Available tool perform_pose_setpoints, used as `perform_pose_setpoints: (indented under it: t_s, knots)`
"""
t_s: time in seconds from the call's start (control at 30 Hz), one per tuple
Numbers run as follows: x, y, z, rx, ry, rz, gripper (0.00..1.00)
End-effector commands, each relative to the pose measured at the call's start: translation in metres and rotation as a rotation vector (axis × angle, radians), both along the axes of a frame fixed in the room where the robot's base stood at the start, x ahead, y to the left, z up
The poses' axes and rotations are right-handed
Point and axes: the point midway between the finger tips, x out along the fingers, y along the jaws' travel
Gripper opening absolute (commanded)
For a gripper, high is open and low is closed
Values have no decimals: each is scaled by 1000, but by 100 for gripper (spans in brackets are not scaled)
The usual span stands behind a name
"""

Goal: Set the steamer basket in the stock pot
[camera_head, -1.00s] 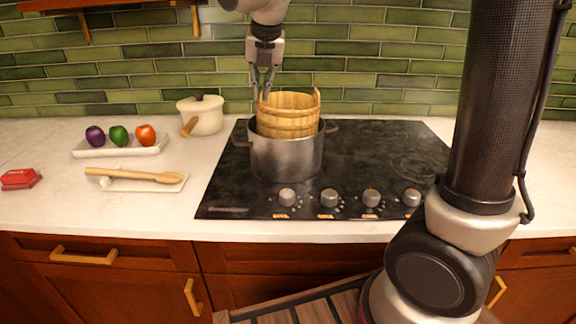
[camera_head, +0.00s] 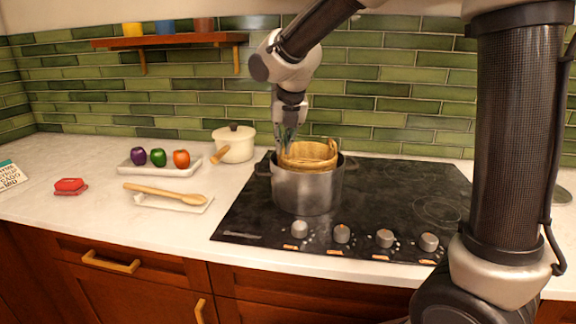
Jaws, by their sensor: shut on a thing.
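The steamer basket (camera_head: 310,153) is a round wooden tub with a raised lug on its right rim. Its lower part is inside the steel stock pot (camera_head: 306,191), and its upper band stands above the pot's rim. The pot sits on the left part of the black cooktop. My gripper (camera_head: 284,148) points down at the basket's left rim and is shut on it. The fingertips are small and partly merge with the basket. The basket's bottom is hidden inside the pot, so I cannot tell whether it rests there.
A cream lidded pot (camera_head: 234,144) with a wooden handle stands left of the cooktop (camera_head: 390,190). A tray (camera_head: 160,169) of vegetables, a wooden spoon (camera_head: 165,193) on a rest and a red item (camera_head: 70,186) lie further left. A shelf (camera_head: 170,41) hangs above. The cooktop's right side is clear.

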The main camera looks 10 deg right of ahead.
Motion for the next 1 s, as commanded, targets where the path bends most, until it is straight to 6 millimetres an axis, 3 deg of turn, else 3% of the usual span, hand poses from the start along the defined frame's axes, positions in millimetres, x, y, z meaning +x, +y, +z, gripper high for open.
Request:
perform_pose_setpoints:
  t_s: [0.33, 0.83, 0.87, 0.9, 1.0]
  knots:
    - [0, 0, -43, 0, 0, 1, 0]
    - [0, 0, -52, 0, -1, -1, 0]
    - [0, 0, -51, 0, -1, -1, 13]
    - [0, 0, -51, 0, -1, -1, 17]
    - [0, 0, -51, 0, -1, -1, 17]
